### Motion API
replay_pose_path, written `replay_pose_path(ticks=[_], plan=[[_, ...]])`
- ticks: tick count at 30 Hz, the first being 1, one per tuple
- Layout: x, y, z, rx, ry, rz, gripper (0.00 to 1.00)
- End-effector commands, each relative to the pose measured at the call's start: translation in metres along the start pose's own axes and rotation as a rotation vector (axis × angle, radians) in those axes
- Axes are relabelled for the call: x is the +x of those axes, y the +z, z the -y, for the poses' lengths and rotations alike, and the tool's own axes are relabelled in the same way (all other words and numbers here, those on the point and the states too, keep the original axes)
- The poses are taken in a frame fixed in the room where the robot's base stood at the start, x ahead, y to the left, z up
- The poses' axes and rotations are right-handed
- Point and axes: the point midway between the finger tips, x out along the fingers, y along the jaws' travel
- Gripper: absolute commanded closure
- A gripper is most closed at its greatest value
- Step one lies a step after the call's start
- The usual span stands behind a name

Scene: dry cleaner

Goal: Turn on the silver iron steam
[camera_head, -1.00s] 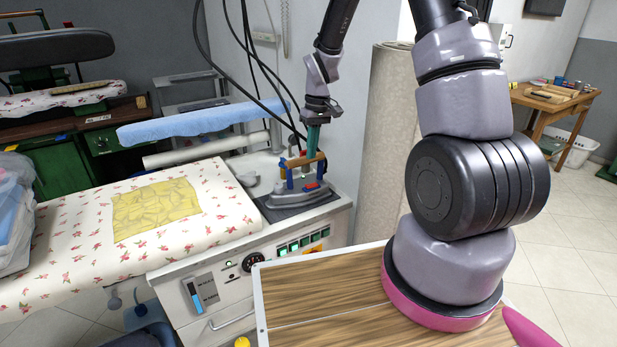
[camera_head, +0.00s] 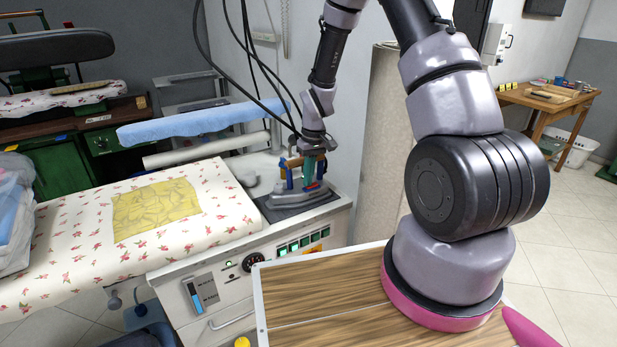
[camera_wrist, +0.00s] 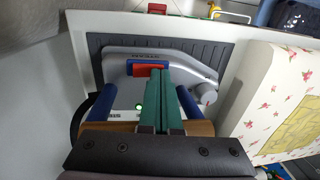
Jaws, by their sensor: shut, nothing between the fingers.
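The silver iron (camera_head: 300,196) sits on a dark ribbed pad (camera_head: 318,202) at the right end of the ironing station. It has a wooden handle, blue posts and a red switch (camera_wrist: 150,66) in a blue housing. My gripper (camera_wrist: 158,70) has teal fingers pressed together with nothing between them. In the wrist view the fingertips overlap the red switch's lower edge; whether they touch it I cannot tell. A small green light (camera_wrist: 139,107) shows on the iron left of the fingers. In the head view my gripper (camera_head: 308,178) is at the iron, partly hiding the handle.
The floral padded board (camera_head: 60,240) with a yellow cloth (camera_head: 155,208) lies left of the iron. A control panel (camera_head: 300,243) with green-lit switches is on the station front. Cables (camera_head: 245,60) hang above the iron. A beige roll (camera_head: 385,130) stands to the right.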

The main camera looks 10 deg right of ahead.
Motion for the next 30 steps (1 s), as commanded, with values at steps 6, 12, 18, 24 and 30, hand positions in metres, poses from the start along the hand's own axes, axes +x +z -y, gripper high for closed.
replay_pose_path(ticks=[6, 12, 18, 24, 30], plan=[[0.002, 0.001, 0.001, -0.001, -0.001, 0.002, 1.0], [0.0, 0.001, -0.004, 0.0, 0.0, 0.002, 1.0], [-0.004, 0.001, -0.013, 0.001, 0.0, 0.001, 1.0], [-0.005, 0.001, -0.015, 0.0, 0.0, 0.002, 1.0], [-0.006, 0.0, -0.014, -0.001, 0.0, 0.001, 1.0]])
